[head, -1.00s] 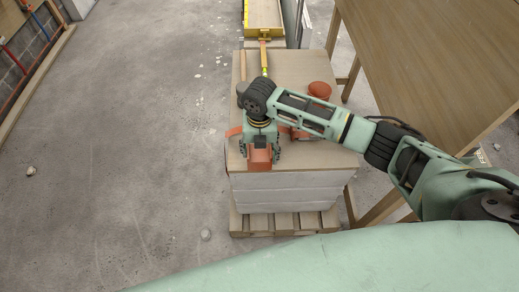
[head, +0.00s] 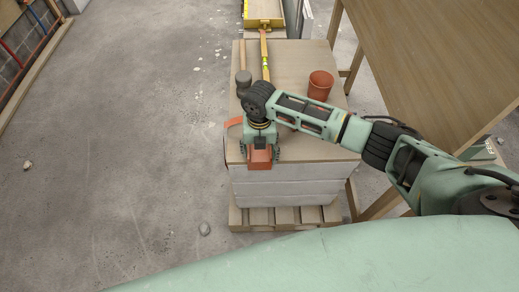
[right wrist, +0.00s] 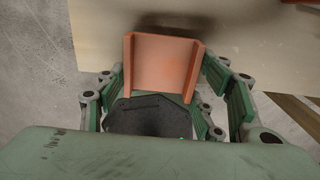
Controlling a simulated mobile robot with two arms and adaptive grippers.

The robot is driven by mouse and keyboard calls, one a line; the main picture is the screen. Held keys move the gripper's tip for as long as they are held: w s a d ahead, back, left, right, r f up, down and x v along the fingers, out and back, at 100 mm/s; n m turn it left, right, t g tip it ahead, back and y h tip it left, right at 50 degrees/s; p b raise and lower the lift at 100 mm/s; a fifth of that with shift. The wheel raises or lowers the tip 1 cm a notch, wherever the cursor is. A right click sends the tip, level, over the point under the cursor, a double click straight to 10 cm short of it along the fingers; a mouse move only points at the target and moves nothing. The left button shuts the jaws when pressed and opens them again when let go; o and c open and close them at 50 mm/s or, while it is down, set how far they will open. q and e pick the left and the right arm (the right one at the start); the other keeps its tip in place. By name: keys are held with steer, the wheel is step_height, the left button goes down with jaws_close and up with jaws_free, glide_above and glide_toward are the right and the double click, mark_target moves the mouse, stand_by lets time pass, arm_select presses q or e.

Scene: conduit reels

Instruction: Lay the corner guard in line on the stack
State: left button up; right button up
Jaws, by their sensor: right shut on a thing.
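An orange, channel-shaped corner guard (head: 260,160) is at the near edge of the stack (head: 295,150), toward its left side. My right gripper (head: 262,152) points down and is shut on it. In the right wrist view the guard (right wrist: 163,65) shows between the fingers, with two raised side walls, over the stack's pale board top. I cannot tell whether it touches the stack. A second orange guard (head: 233,122) sits on the stack's left edge, partly hidden by my gripper. My left gripper is not in view.
On the stack are a mallet (head: 243,80), a yellow level (head: 264,60) and a red-brown pot (head: 320,86). A wooden pallet (head: 285,218) is below. A yellow tray (head: 264,14) is behind, a wooden table (head: 430,60) at right. Floor at left is mostly clear.

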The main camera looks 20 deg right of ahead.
steer(key=shift+f, duration=0.3)
stand_by(0.4)
steer(key=o, duration=1.3)
steer(key=shift+c, duration=0.2)
